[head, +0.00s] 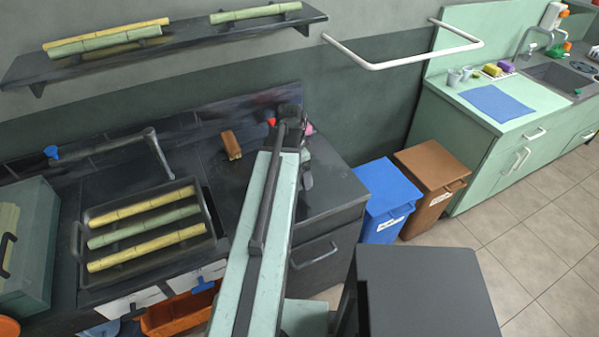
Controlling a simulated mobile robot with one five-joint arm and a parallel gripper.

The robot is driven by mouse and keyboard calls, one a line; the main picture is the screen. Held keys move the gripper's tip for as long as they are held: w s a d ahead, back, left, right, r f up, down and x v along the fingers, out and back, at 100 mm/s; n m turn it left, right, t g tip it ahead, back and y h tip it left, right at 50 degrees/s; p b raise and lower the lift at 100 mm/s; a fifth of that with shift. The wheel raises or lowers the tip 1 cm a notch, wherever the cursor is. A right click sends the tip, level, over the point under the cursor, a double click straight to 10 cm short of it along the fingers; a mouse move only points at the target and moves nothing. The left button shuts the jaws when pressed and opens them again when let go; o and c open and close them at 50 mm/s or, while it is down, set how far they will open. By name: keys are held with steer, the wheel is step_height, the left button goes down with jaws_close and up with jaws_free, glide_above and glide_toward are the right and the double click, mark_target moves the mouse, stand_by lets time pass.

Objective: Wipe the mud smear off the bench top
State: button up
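The dark bench top (333,188) runs along the wall in the left half of the head view. I cannot make out a mud smear on it; my arm hides part of its surface. My arm reaches up from the bottom middle over the bench. My gripper (292,122) is at its far end, small and dark, near the back of the bench; its fingers are not clear. A flat blue cloth (497,104) lies on the green counter (463,103) at the right.
A tray (82,245) of cane pieces and a brown block (231,145) are on the bench left of my arm. A greenish box (38,250) stands far left. Blue (388,190) and brown bins (432,170) stand between bench and counter. Tiled floor (540,235) is clear at right.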

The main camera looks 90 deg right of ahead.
step_height(320, 180, up, 3)
steer(key=p, duration=0.3)
steer(key=shift+f, duration=0.1)
steer(key=shift+s, duration=0.1)
